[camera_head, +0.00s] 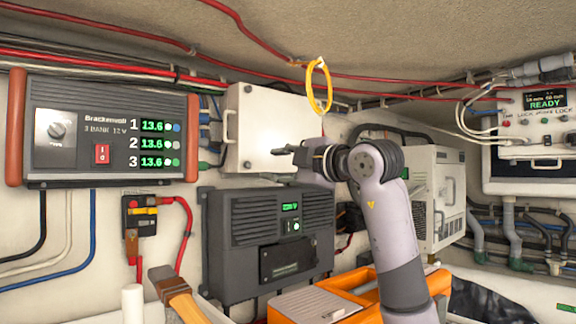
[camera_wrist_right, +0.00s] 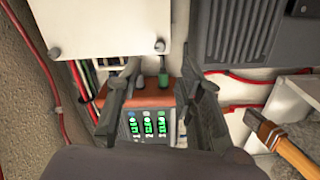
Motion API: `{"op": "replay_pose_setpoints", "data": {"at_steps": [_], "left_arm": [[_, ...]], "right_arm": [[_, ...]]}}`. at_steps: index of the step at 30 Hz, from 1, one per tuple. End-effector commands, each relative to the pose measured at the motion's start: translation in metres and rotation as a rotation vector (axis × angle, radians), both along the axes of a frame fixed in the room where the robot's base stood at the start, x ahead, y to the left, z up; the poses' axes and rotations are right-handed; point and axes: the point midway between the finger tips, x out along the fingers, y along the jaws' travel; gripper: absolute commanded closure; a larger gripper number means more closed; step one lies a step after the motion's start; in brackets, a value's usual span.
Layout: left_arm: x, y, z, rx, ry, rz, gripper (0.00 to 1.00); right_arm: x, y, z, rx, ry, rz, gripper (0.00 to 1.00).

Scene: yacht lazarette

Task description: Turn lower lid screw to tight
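A white box with a flat lid (camera_head: 262,110) is fixed to the wall left of centre. In the right wrist view the lid (camera_wrist_right: 105,22) fills the upper left, turned on its side. The lower lid screw (camera_wrist_right: 160,46) is a small grey knob at the lid's right corner there; the upper screw (camera_wrist_right: 54,53) is at the left corner. My right gripper (camera_head: 280,150) is in front of the lid's lower part. In its wrist view the fingers (camera_wrist_right: 160,72) are apart with nothing between them, just short of the lower screw in the picture. Contact is not visible. My left gripper is out of view.
A battery charger (camera_head: 100,130) hangs to the left, a dark grey unit (camera_head: 268,240) below the lid. A yellow ring (camera_head: 319,85) hangs above my right arm. A wooden-handled tool (camera_head: 180,298) and an orange case (camera_head: 350,290) are at the bottom.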

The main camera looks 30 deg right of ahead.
Motion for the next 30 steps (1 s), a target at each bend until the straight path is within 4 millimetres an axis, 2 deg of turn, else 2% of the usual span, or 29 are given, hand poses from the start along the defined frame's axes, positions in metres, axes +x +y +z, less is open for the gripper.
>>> {"op": "replay_pose_setpoints", "data": {"at_steps": [3,9,30], "left_arm": [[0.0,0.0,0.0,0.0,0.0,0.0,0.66],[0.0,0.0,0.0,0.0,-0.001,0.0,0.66],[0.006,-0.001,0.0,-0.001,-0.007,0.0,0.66]], "right_arm": [[-0.018,-0.003,0.0,-0.002,0.0,-0.001,0.66],[-0.031,-0.005,-0.001,0.0,0.002,0.0,0.66],[-0.032,-0.004,0.0,0.0,0.001,-0.001,0.66]]}}
